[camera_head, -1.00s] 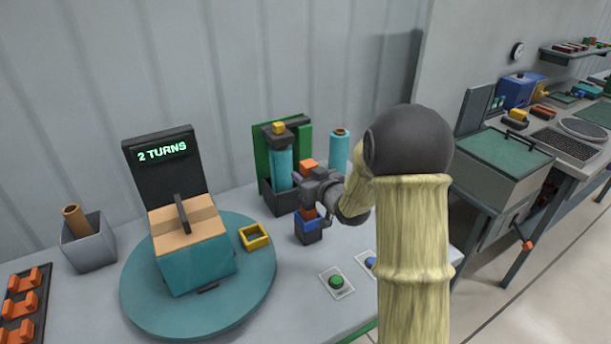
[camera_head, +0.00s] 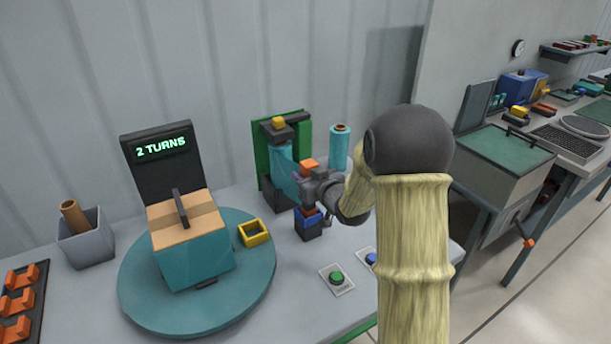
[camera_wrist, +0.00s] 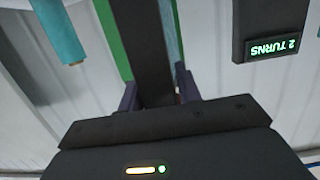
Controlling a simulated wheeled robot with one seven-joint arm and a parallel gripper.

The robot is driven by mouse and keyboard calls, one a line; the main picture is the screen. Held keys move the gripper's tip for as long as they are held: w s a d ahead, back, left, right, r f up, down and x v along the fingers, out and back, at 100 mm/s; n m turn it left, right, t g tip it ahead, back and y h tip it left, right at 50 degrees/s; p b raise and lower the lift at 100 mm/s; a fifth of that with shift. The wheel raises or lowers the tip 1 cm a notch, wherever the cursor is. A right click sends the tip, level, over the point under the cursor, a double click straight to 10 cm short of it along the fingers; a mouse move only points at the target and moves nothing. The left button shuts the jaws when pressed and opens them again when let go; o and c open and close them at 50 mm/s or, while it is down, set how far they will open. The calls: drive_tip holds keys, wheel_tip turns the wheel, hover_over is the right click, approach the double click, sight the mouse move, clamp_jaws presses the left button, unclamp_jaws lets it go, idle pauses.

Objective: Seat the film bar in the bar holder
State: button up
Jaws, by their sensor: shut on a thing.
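My gripper (camera_head: 312,190) is at the right of the film roll stand, shut on an upright bar that I take for the film bar (camera_head: 309,164). Its orange top shows above the jaws. In the wrist view the dark bar (camera_wrist: 150,50) stands between the two fingers (camera_wrist: 158,95). The bar holder (camera_head: 309,231), a small dark block with a blue upper part, stands on the table directly below my gripper. The bar's lower end is near the blue part; whether it is inside is hidden. Teal film (camera_head: 286,172) slants from the stand toward my gripper.
A wrapped box (camera_head: 190,245) sits on the teal turntable (camera_head: 140,290) to the left, with a yellow frame (camera_head: 254,233) beside it. A second teal roll (camera_head: 340,150) stands behind my gripper. A green button (camera_head: 337,278) is in front. The "2 TURNS" display (camera_head: 160,148) stands behind the box.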

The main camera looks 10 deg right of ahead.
drive_tip(key=shift+f, duration=0.25)
drive_tip(key=o, duration=1.3)
drive_tip(key=b+v, duration=0.2)
drive_tip(key=v, duration=1.5)
drive_tip(key=shift+s, duration=0.25)
drive_tip(key=shift+d, duration=0.1)
